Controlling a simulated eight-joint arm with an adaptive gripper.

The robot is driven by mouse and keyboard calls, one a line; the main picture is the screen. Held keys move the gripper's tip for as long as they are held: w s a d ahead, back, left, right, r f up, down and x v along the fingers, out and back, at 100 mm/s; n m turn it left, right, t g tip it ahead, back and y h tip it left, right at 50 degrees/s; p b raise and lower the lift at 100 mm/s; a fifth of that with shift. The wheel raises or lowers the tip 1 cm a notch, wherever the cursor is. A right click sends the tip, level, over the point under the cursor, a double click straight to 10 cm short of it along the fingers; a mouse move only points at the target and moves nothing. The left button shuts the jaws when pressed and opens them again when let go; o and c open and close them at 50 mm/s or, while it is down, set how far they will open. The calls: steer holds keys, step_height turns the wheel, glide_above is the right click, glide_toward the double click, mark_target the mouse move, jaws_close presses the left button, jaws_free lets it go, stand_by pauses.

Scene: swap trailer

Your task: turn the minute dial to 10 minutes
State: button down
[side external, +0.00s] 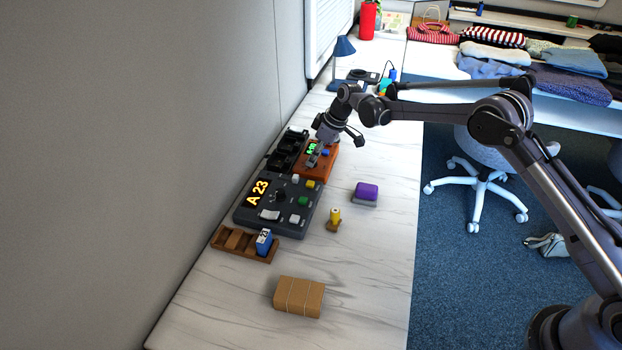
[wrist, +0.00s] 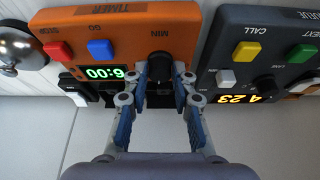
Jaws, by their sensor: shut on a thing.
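The minute dial (wrist: 159,92) is a dark knob under the label MIN on the orange timer box (wrist: 185,22), which shows upside down in the wrist view. My gripper (wrist: 160,82) is shut on the dial, with a finger at each side of it. The fingers partly hide the dial, so its pointer cannot be read. The green display (wrist: 102,72) appears to read 6:00. In the side external view my gripper (side external: 322,147) is down at the orange timer box (side external: 326,172), and the dial is hidden.
A red button (wrist: 57,50) and a blue button (wrist: 101,48) sit beside the display. A silver bell (wrist: 18,48) is close at the left. The dark queue panel (side external: 250,215) showing A 23 stands close to the timer.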

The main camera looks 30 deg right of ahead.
steer(key=m+h, duration=0.1)
steer(key=m, duration=0.2)
steer(key=m+t+h, duration=0.1)
steer(key=m, duration=0.3)
steer(key=shift+s+a+h, duration=0.1)
steer(key=shift+a+h, duration=0.1)
steer(key=shift+h, duration=0.1)
steer(key=m+h, duration=0.2)
steer(key=m, duration=0.4)
steer(key=shift+a, duration=0.1)
steer(key=c, duration=1.1)
jaws_free()
steer(key=v, duration=1.2)
steer(key=shift+a, duration=0.25)
